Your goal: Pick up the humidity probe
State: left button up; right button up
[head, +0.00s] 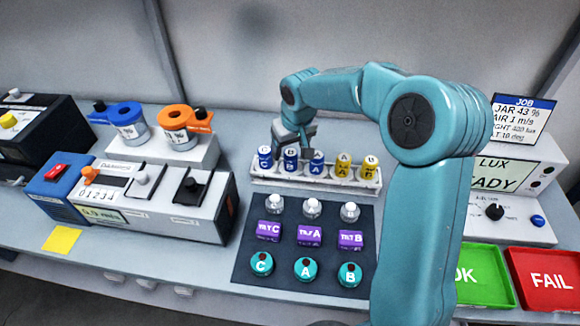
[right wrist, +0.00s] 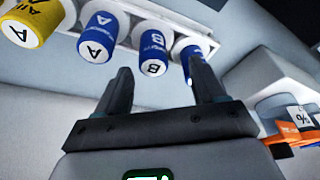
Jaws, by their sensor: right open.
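A pale rack (head: 316,184) holds a row of upright probes: blue C (head: 265,158), blue B (head: 290,161), blue A (head: 317,164), yellow A (head: 343,166) and yellow B (head: 370,169). Their small print is too small to read surely, so I cannot tell which kind is the humidity probe. My right gripper (head: 297,143) is open and empty, just above the blue end of the rack. In the right wrist view, blue B (right wrist: 152,55) shows between its fingers, beyond the tips; blue C is partly behind one finger. My left gripper is not in view.
A dark mat (head: 288,235) in front holds clear-topped, purple and teal pieces. Blue (head: 127,120) and orange (head: 178,124) ringed jars stand left. A lux meter (head: 508,172), green tray (head: 482,276) and red tray (head: 543,278) are right. My right arm covers the table before the meter.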

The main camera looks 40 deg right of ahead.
aim_at(291, 152)
jog(key=shift+d+f, duration=0.15)
jog(key=shift+f, duration=0.35)
jog(key=x, duration=0.1)
jog(key=p+x, duration=0.1)
jog(key=x, duration=0.3)
jog(key=shift+w+d+r, duration=0.1)
jog(key=shift+w+d, duration=0.1)
jog(key=shift+d, duration=0.2)
jog(key=c, duration=1.1)
notch_tip(291, 152, up, 20)
jog(key=shift+f, duration=0.1)
